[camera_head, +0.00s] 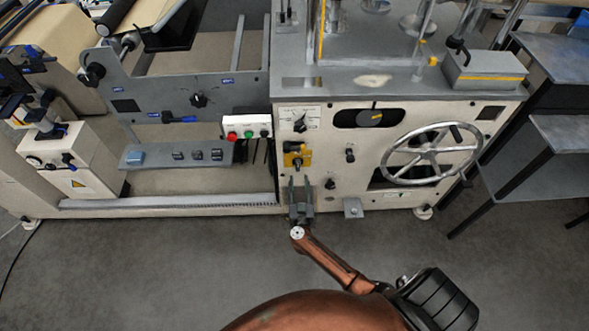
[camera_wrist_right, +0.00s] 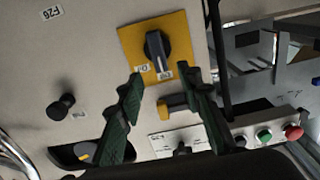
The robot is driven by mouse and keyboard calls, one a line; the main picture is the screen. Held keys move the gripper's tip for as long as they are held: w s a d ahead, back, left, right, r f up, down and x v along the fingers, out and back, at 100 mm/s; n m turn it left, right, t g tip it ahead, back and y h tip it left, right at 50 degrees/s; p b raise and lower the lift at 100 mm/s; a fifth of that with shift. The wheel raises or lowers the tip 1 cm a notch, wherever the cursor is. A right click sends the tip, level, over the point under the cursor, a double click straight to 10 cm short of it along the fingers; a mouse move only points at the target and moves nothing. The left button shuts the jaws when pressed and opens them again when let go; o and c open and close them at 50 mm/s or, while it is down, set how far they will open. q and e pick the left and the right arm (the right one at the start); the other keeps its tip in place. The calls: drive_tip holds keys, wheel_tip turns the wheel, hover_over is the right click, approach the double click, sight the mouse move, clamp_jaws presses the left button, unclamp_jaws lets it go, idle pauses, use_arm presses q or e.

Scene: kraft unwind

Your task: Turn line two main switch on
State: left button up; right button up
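A yellow switch plate (camera_head: 304,160) with a black rotary handle sits on the beige front panel of the machine. In the right wrist view the plate (camera_wrist_right: 132,42) fills the top middle, and its black handle (camera_wrist_right: 158,47) stands roughly upright in the picture. Small white labels lie by the handle's lower end, too small to read surely. My right gripper (camera_head: 300,184) is just below the plate in the head view. In the wrist view the right gripper (camera_wrist_right: 161,74) has its green fingers apart, with nothing between them. My left gripper is out of view.
A white dial plate (camera_head: 312,115) sits above the switch. A box with red and green buttons (camera_head: 248,133) is to the left. Black knobs (camera_head: 350,153) and a large handwheel (camera_head: 425,155) are to the right. A small grey bracket (camera_head: 353,208) juts out low.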

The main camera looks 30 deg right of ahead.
sight(298, 165)
drive_tip(key=b+x, duration=0.2)
drive_tip(key=x, duration=0.4)
drive_tip(key=shift+w+d, duration=0.15)
drive_tip(key=shift+w+d+r+b, duration=0.15)
drive_tip(key=shift+w+d+b, duration=0.2)
drive_tip(key=shift+w, duration=0.25)
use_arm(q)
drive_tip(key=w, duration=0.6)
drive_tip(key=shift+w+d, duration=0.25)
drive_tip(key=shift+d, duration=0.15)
use_arm(e)
drive_tip(key=shift+c, duration=0.6)
clamp_jaws()
